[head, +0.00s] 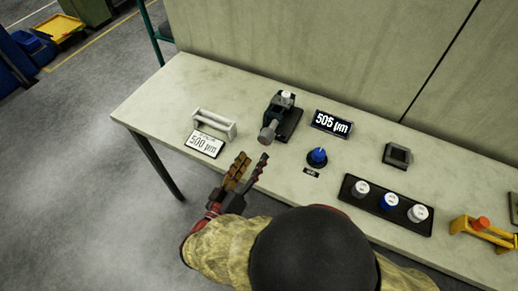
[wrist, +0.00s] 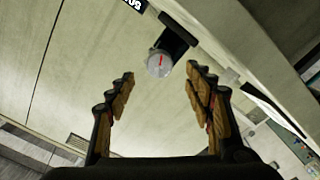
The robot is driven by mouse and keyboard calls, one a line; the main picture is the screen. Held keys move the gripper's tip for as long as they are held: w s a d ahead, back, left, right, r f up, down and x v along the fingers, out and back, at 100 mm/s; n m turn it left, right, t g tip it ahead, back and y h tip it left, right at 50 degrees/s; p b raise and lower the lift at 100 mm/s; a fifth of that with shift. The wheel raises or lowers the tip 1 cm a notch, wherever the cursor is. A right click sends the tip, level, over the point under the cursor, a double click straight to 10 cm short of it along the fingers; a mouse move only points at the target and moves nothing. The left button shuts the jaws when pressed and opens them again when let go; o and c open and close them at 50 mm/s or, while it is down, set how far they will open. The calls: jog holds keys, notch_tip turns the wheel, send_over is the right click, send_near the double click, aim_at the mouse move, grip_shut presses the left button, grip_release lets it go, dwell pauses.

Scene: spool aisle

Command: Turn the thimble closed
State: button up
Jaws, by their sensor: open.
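The thimble (head: 268,133) is a grey cylinder on the front end of a dark micrometer-like device (head: 289,120) near the middle of the table. In the wrist view the thimble (wrist: 159,64) shows its round grey face with a red mark, beyond the fingertips and between their lines. My gripper (head: 254,160) is open and empty, just in front of the thimble at the table's front edge, apart from it. Both fingers also show in the wrist view (wrist: 160,80). A white card (head: 205,144) reads 500 µm.
A white handle-shaped bracket (head: 214,122) stands left of the device. A blue knob (head: 317,157) stands to its right. The table's left end is clear.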

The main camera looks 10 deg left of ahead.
jog(key=shift+v, duration=1.25)
jog(key=shift+w+d, duration=0.1)
jog(key=d+g+h, duration=0.1)
jog(key=d, duration=0.1)
jog(key=w+d+r+m+g+h, duration=0.1)
jog(key=d, duration=0.1)
jog(key=w+d+r+g+p, duration=0.1)
jog(key=d, duration=0.1)
jog(key=shift+d+r+h, duration=0.15)
jog(key=shift+r+h, duration=0.1)
jog(key=shift+h, duration=0.15)
jog(key=s+d+r+m+g+p, duration=0.1)
jog(key=d+r+g, duration=0.1)
jog(key=d+g, duration=0.45)
jog(key=s+d+r+m+g+p, duration=0.1)
jog(key=s+d+r+m+g, duration=0.15)
jog(key=d, duration=0.75)
jog(key=s+d+r+y+p, duration=0.2)
jog(key=s+r+y, duration=0.1)
jog(key=r, duration=0.3)
jog(key=s+d+r+y+p, duration=0.2)
jog(key=r+y, duration=0.3)
jog(key=r, duration=0.2)
jog(key=shift+s+d+t+y, duration=0.25)
jog(key=shift+s+t+y, duration=0.05)
jog(key=shift+s, duration=0.05)
jog(key=shift+a+r+n, duration=0.1)
jog(key=shift+n, duration=0.15)
